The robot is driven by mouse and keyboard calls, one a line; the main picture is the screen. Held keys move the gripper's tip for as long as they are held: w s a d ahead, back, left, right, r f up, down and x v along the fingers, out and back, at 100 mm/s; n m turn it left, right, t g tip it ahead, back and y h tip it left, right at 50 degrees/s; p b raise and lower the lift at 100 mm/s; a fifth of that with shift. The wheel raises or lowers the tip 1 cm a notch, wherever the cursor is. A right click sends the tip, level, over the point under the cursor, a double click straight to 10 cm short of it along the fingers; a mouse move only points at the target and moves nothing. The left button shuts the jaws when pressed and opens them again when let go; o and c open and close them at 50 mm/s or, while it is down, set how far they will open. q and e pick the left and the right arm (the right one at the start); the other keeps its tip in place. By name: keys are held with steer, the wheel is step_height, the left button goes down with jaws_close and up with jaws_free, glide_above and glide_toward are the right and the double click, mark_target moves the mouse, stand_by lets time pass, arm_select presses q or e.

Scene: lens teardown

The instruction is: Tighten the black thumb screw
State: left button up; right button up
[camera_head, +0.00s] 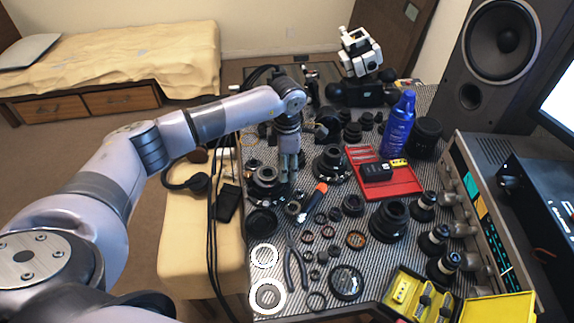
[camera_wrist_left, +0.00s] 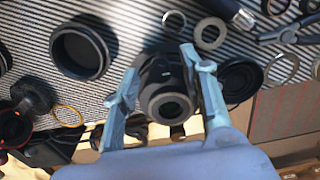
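My left gripper (camera_head: 289,178) points straight down over the left part of the striped bench top, beside a black lens part (camera_head: 266,174). In the left wrist view its two pale fingers (camera_wrist_left: 161,62) stand wide apart, one on each side of a black cylindrical lens part (camera_wrist_left: 168,102) with a round opening. I cannot tell whether either finger touches it. I cannot make out the black thumb screw for certain among the many small black parts. My right gripper is not in view.
The striped bench (camera_head: 338,222) is crowded with lenses, rings and tools. A red tray (camera_head: 405,183), a blue spray can (camera_head: 398,126) and a yellow case (camera_head: 408,291) stand to the right. Black cables (camera_head: 211,212) hang at the left edge. Little bench surface is free.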

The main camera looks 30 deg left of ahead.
arm_select(q)
step_height(320, 180, up, 12)
stand_by(0.6)
stand_by(0.4)
